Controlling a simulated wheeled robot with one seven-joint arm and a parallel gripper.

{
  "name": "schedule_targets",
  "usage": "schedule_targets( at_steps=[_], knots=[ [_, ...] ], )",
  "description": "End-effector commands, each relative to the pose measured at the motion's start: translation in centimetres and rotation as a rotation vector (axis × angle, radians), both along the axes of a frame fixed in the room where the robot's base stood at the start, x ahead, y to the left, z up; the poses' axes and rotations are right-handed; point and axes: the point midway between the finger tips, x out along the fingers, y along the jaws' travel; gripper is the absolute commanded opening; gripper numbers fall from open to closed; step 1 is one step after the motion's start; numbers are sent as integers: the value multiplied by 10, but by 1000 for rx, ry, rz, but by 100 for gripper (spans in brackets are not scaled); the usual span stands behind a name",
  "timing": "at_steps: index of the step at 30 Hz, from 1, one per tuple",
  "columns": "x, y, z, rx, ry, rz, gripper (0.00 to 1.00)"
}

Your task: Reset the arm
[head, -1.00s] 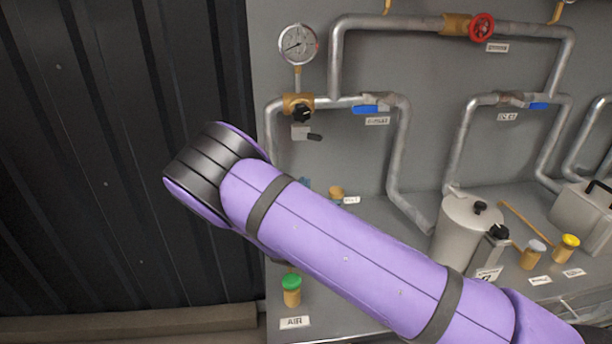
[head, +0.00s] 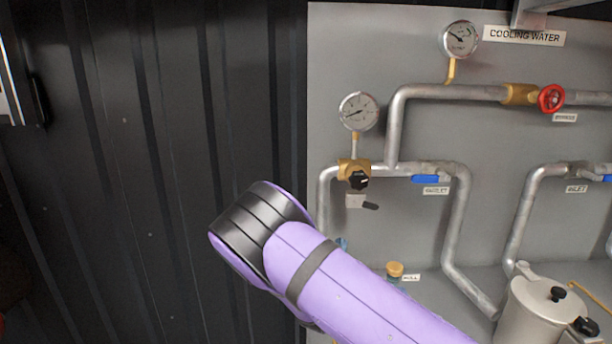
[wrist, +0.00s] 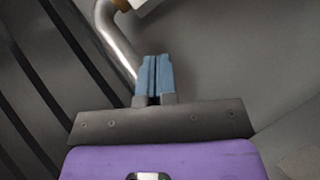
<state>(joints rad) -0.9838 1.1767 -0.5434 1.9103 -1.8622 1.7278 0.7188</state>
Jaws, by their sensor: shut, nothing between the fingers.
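My purple arm (head: 350,295) with black bands crosses the lower middle of the head view, its black elbow end in front of the dark wall and the panel's left edge. My gripper (wrist: 154,62) shows in the wrist view as two blue fingers pressed together with nothing between them. In that view the fingers are in front of a silver pipe (wrist: 112,38) and grey panel. In the head view most of the gripper is hidden behind the arm.
A grey panel (head: 440,30) carries pipes, a gauge (head: 358,111), a second gauge (head: 460,39), a red valve wheel (head: 551,98) and a blue lever (head: 430,179). A grey canister (head: 545,310) stands lower right. The dark ribbed wall (head: 130,150) on the left has clear space before it.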

Motion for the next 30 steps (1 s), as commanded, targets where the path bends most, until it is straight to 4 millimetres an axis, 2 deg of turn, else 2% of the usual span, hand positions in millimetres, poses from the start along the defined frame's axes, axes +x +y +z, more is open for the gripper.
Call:
schedule_targets(
  at_steps=[8,14,23,30],
  knots=[
    [-1,-27,21,74,5,-104,0],
    [-5,-56,43,163,16,-219,0],
    [-26,-125,87,397,51,-476,0],
    [-63,-183,122,655,93,-696,0]
  ],
)
